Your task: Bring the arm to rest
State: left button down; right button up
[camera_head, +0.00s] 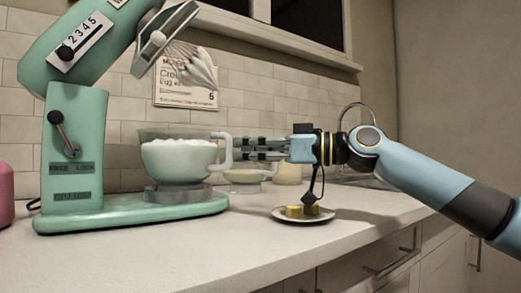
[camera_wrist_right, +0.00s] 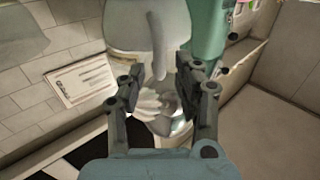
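My right gripper (camera_head: 243,149) reaches in from the right at the height of the glass mixing bowl (camera_head: 160,160). Its fingertips are close to the bowl's pale handle (camera_head: 226,154); I cannot tell whether they touch it. In the right wrist view the two fingers (camera_wrist_right: 166,95) stand apart, with a gap between them and nothing clearly clamped. The handle (camera_wrist_right: 172,45) shows just beyond the fingertips. The bowl holds white contents and sits on the green stand mixer (camera_head: 75,145), whose head is tilted up. My left gripper is not in view.
A small plate (camera_head: 285,215) with yellow pieces lies below my right wrist. A shallow bowl (camera_head: 246,178) stands behind the gripper. The front of the counter (camera_head: 150,255) is clear.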

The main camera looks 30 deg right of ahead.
jog(key=shift+v, duration=1.4)
